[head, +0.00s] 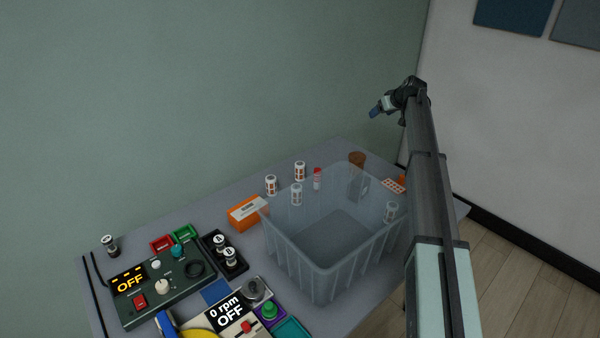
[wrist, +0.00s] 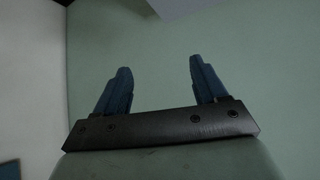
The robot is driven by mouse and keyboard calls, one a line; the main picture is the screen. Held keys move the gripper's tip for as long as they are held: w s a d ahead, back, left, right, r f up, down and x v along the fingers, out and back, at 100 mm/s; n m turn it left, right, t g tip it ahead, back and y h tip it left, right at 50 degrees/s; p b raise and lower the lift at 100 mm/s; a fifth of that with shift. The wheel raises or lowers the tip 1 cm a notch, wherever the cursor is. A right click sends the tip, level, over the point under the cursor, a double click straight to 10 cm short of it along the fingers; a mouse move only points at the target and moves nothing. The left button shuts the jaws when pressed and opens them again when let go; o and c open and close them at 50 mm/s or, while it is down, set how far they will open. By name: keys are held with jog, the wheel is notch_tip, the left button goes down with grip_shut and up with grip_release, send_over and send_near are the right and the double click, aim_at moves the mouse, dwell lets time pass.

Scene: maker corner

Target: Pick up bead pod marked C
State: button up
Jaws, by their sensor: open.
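Several small white pods with dark caps are in the head view, but I cannot read a C on any of them. Two pods, one a lettered pod (head: 229,256), stand in a black holder (head: 240,268). Another pod (head: 109,244) stands alone at the far left. Pods with orange markings (head: 271,185) (head: 300,171) stand behind the clear bin; others (head: 296,195) (head: 391,211) show at or through its walls. My gripper (head: 376,110) is raised high above the table's back right, far from every pod. In the wrist view its two blue fingers (wrist: 160,66) are apart and empty.
The large translucent bin (head: 318,268) fills the table's right half. An orange box (head: 243,218), a red-capped tube (head: 317,179) and a brown cylinder (head: 357,160) stand around it. Control panels reading OFF (head: 165,290) (head: 225,320) take up the front left. Air around my gripper is clear.

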jog(key=s+a+f+n+g+h, duration=0.1)
jog(key=s+a+f+n+g, duration=0.15)
jog(key=a, duration=0.65)
jog(key=s+a+f+n+g, duration=0.2)
jog(key=a+f, duration=0.1)
jog(key=a, duration=0.7)
jog(key=n+g+h, duration=0.3)
jog(key=g, duration=0.1)
send_near(300, 171)
jog(key=shift+w+r+t, duration=0.25)
jog(key=shift+w+r, duration=0.7)
jog(key=shift+r, duration=0.05)
jog(key=shift+s+a+f+n, duration=0.1)
jog(key=shift+f+n, duration=0.15)
jog(key=shift+f, duration=0.2)
notch_tip(300, 171, down, 13)
jog(key=shift+r, duration=0.1)
jog(key=c, duration=1.1)
jog(key=shift+c, duration=0.2)
jog(key=shift+r, duration=0.1)
